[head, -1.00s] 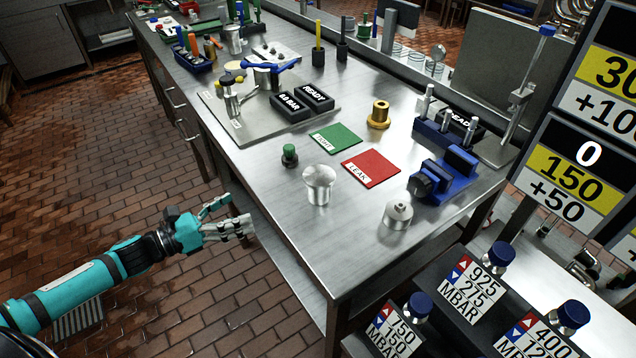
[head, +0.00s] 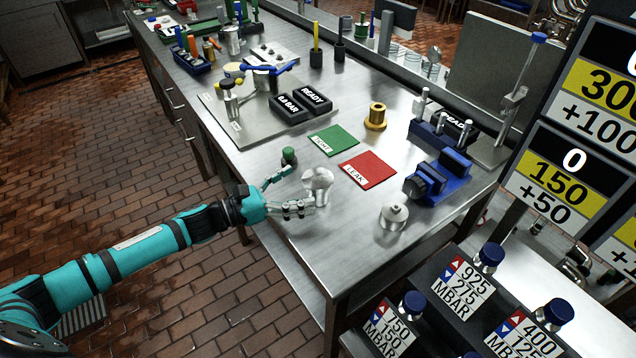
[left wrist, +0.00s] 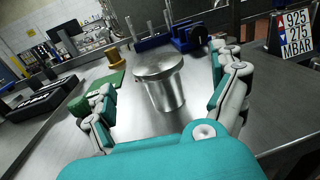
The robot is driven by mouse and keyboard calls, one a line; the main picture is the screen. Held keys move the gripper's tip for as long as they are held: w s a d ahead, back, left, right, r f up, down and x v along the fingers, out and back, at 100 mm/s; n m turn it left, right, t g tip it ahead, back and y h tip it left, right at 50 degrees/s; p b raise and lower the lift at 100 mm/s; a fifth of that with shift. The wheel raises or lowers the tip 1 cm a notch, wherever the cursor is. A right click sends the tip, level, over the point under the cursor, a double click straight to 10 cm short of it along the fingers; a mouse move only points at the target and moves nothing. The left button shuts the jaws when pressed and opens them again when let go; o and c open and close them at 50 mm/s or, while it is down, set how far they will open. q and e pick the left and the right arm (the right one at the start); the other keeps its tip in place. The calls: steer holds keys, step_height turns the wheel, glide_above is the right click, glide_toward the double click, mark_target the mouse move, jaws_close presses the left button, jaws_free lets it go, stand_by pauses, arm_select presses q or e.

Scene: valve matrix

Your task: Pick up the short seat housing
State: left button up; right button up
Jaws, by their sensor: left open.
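A silver flanged metal cylinder (head: 319,183), which looks like the seat housing, stands upright on the steel bench near its front left edge. In the left wrist view the housing (left wrist: 163,88) has a wide round top rim and a narrower body. My left gripper (head: 299,188) is open at the bench edge beside it. In the left wrist view its fingers are spread to either side of the housing, which stands beyond the palm with a gap on both sides. My right gripper is not in view.
A small green-topped piece (head: 289,156) stands close to my left fingers. A lower silver piece with a knob (head: 393,214), a brass flanged piece (head: 375,117), a red mat (head: 370,169), a green mat (head: 333,140) and a blue vise (head: 440,178) are nearby on the bench (head: 345,225).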

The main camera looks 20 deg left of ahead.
mark_target(317, 178)
arm_select(q)
steer(key=shift+w+d, duration=0.2)
steer(key=shift+w+d+r+p, duration=0.15)
steer(key=shift+w+d+p, duration=0.05)
steer(key=shift+w+p, duration=0.1)
steer(key=p+x, duration=0.1)
steer(key=x, duration=0.2)
steer(key=shift+w+d+p, duration=0.1)
steer(key=shift+w+p, duration=0.2)
steer(key=shift+p, duration=0.05)
steer(key=shift+w+d, duration=0.3)
steer(key=shift+w, duration=0.05)
steer(key=shift+s, duration=0.1)
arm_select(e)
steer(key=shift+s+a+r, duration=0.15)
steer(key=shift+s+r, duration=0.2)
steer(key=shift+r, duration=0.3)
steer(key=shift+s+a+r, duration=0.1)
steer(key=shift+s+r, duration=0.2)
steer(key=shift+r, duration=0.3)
arm_select(q)
steer(key=shift+c, duration=1.2)
steer(key=c, duration=1.2)
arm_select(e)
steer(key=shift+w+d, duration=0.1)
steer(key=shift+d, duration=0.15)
